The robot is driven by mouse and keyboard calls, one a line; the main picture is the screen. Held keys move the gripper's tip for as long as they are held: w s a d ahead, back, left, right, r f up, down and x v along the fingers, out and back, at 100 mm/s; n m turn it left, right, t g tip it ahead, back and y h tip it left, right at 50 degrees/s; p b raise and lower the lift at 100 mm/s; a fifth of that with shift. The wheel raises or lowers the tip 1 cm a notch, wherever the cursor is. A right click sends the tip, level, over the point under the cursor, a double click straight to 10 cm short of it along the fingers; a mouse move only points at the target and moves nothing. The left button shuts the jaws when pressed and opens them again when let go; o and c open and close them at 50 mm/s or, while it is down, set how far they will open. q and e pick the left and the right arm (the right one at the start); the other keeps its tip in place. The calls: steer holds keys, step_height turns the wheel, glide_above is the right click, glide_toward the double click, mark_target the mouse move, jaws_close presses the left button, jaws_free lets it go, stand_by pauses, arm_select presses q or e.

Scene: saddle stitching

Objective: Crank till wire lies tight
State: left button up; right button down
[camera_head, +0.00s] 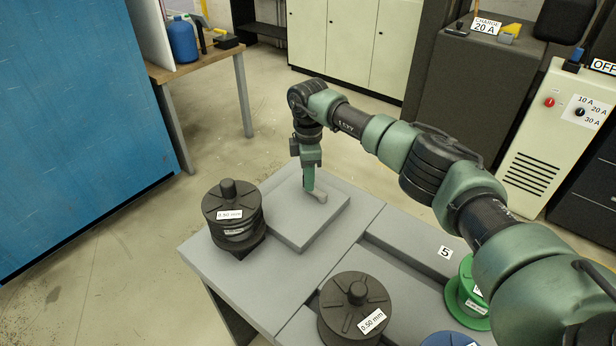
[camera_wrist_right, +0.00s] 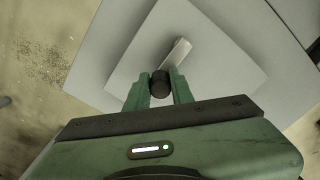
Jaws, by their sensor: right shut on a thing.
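My right gripper (camera_head: 309,190) is over the grey block (camera_head: 328,231) on the table. It also shows in the wrist view (camera_wrist_right: 159,88), where its two green fingers are shut on a black round knob (camera_wrist_right: 160,83). A light grey crank arm (camera_wrist_right: 178,53) runs from the knob over the block's top; its end also shows beside the fingers in the head view (camera_head: 320,196). No wire can be made out. My left gripper is not in view.
A black spool marked 0.50 mm (camera_head: 246,235) stands left of the block, another (camera_head: 337,322) nearer. A green spool (camera_head: 484,322) and a blue one (camera_head: 449,340) are at the lower right. A grey table (camera_head: 208,262) carries them. My right arm spans the right side.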

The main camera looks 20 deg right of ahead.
steer(key=shift+w+r, duration=0.1)
steer(key=c, duration=1.2)
jaws_free()
step_height(320, 180, up, 8)
steer(key=shift+f+b, duration=0.15)
steer(key=shift+b, duration=0.45)
